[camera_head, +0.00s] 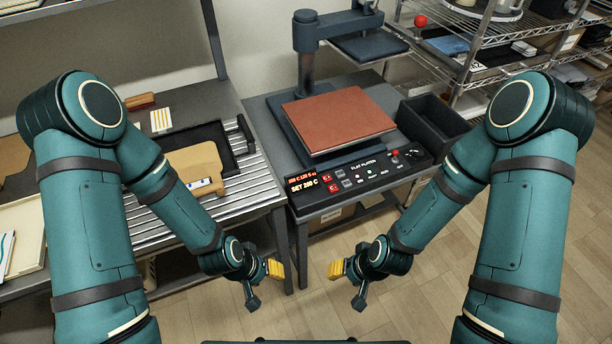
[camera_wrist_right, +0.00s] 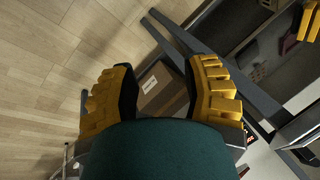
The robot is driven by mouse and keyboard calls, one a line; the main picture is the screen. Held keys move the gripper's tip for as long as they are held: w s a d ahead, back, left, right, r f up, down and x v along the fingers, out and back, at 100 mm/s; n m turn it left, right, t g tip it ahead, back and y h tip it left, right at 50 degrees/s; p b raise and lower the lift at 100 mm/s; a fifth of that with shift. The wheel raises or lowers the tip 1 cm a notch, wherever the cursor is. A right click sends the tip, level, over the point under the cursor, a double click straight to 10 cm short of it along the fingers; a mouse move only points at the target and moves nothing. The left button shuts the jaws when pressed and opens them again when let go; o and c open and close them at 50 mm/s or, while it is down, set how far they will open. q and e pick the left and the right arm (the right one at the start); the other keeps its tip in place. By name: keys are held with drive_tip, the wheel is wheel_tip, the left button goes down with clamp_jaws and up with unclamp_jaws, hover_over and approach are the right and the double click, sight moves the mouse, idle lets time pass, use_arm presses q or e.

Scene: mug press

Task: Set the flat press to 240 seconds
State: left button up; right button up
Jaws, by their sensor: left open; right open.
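The flat press (camera_head: 330,118) stands on a dark table in the middle of the head view, with a red-brown pad on its lower plate and its upper head swung to the back right. Its control panel (camera_head: 360,174) faces me, with buttons, knobs and a red display (camera_head: 303,183). The lower display line seems to read SET 200 C; the upper line is too small to read surely. My left gripper (camera_head: 264,281) is open and empty in front of the table, below the panel. My right gripper (camera_head: 347,280) is open and empty to its right; it also shows in the right wrist view (camera_wrist_right: 160,90).
A slatted bench (camera_head: 250,185) with a black tray and tan pieces is at left. A black bin (camera_head: 433,123) stands right of the press, beside a wire shelf (camera_head: 485,50). A cardboard box (camera_wrist_right: 160,88) sits under the table. The floor in front is clear.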

drive_tip(key=shift+c, duration=0.4)
clamp_jaws()
idle(0.9)
